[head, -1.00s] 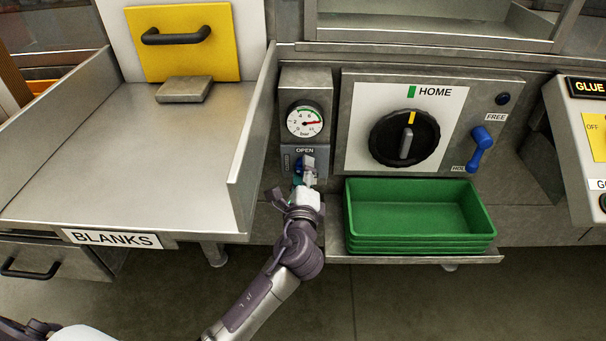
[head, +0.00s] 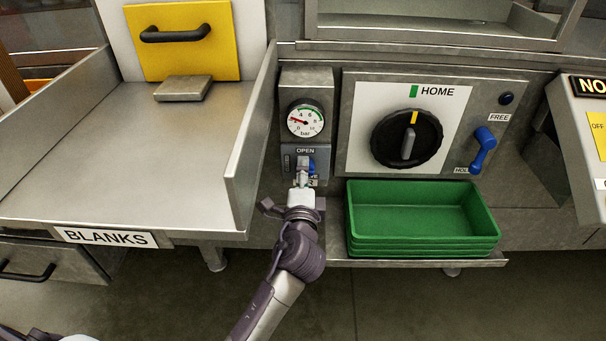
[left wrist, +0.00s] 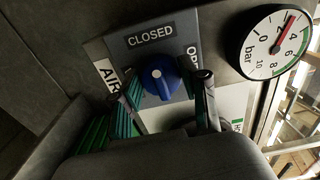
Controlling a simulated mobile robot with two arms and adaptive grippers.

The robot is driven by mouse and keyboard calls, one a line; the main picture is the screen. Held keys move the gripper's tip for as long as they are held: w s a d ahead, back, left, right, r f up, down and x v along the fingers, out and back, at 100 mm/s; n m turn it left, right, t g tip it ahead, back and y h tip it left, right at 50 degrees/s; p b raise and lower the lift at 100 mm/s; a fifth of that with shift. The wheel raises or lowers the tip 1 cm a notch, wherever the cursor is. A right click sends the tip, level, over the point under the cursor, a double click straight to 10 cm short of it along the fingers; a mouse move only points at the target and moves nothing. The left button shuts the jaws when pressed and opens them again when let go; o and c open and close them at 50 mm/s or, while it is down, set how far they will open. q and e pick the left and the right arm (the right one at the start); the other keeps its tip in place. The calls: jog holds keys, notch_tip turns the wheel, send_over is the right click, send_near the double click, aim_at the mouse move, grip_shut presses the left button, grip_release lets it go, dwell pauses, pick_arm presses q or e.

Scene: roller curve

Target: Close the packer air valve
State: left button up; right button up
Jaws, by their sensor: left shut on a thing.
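The air valve is a blue knob (head: 312,166) on a grey box below the pressure gauge (head: 305,120). An OPEN label (head: 305,151) is above it. My left gripper (head: 304,180) is at the knob and hides part of it. In the left wrist view the round blue knob (left wrist: 160,76) is between the two fingers (left wrist: 168,100), with the CLOSED label (left wrist: 150,36) beside it. The gripper is shut on the knob. The gauge (left wrist: 276,43) has its red needle near 2 bar. My right gripper is not in view.
A stack of green trays (head: 422,243) stands on a shelf right of my left arm. The BLANKS table (head: 150,160) has a raised side wall to the left. A black dial (head: 407,141) and a blue lever (head: 482,150) are to the right.

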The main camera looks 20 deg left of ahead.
pick_arm(q)
jog(key=shift+f, duration=0.15)
jog(key=o, duration=1.1)
jog(key=shift+s, duration=0.1)
jog(key=v, duration=1.2)
